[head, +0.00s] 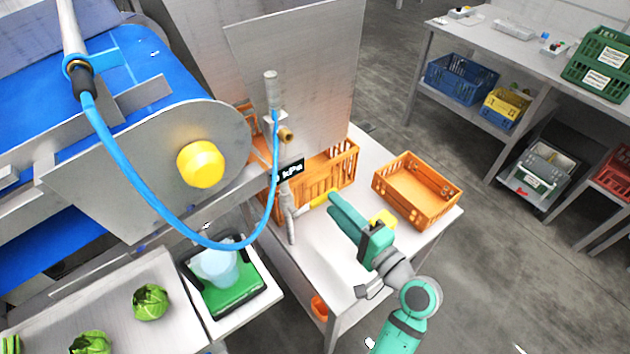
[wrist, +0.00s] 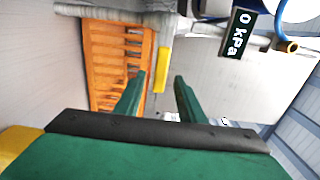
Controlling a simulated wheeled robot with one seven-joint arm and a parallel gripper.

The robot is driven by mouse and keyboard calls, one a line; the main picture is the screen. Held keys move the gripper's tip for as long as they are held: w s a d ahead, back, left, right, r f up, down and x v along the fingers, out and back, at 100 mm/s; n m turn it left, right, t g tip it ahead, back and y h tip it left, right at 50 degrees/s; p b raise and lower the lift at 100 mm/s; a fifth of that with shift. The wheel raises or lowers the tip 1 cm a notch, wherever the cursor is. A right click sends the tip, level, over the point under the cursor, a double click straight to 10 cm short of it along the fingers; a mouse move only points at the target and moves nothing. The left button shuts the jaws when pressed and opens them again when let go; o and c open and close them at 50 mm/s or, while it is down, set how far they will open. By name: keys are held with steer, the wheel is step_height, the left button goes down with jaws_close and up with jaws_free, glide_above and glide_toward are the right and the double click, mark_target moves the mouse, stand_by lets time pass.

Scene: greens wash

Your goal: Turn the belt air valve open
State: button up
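The belt air valve's yellow lever (head: 320,199) sticks out to the right of a grey vertical pipe (head: 290,215). A black display (head: 291,169) sits above it; in the wrist view the display (wrist: 237,33) reads 0 kPa. My gripper (head: 333,198) is at the free end of the lever. In the wrist view my gripper (wrist: 161,76) is open, with a green finger on each side of the yellow lever (wrist: 161,70). Gaps show between the lever and both fingers. How deep the lever sits between them I cannot tell.
An orange crate (head: 352,160) stands behind the lever, and another orange crate (head: 447,207) stands on the white table to the right. A blue hose (head: 170,225) loops from the conveyor to the pipe. A yellow knob (head: 200,164) is on the conveyor's side plate.

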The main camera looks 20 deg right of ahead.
steer(key=x, duration=0.8)
steer(key=shift+w+a, duration=0.2)
steer(key=shift+a, duration=0.05)
jaws_close()
